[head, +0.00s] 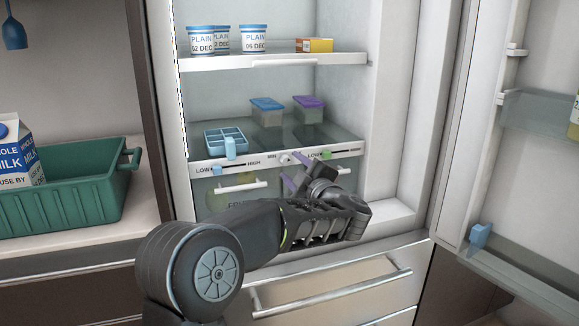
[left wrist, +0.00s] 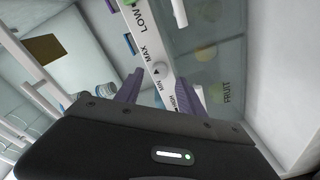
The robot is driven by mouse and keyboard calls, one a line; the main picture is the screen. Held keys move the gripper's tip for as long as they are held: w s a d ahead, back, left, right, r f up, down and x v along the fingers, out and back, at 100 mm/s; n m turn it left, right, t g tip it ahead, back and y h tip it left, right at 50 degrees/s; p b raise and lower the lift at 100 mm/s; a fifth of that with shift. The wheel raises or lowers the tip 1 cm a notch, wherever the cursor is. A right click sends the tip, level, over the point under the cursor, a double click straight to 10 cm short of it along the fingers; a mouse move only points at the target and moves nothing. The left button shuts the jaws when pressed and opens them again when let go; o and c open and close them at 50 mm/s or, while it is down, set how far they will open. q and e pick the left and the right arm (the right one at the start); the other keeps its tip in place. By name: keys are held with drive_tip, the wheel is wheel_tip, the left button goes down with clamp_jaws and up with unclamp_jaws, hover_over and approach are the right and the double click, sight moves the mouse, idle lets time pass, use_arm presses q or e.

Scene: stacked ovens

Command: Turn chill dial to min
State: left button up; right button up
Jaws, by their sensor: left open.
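The chill dial (head: 284,157) is a small round white knob on the front strip of the fridge's lower shelf. In the left wrist view the dial (left wrist: 159,70) sits between the printed words MAX and MIN, with a small dark mark whose direction I cannot read surely. My left gripper (head: 293,185) has purple fingers and is just in front of and below the dial in the head view. In the left wrist view its open fingers (left wrist: 158,86) stand on either side of the dial's line, with nothing between them. I cannot tell whether they touch it. My right gripper is not in view.
A blue slider (head: 230,148) and a green slider (head: 326,154) flank the dial on the same strip. A drawer handle (head: 240,186) lies below. Two lidded boxes and a blue tray (head: 212,140) stand on the shelf. The open door (head: 525,125) is at right.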

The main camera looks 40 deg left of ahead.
sight(286, 160)
use_arm(q)
drive_tip(key=shift+x, duration=1.45)
drive_tip(key=shift+c, duration=0.6)
clamp_jaws()
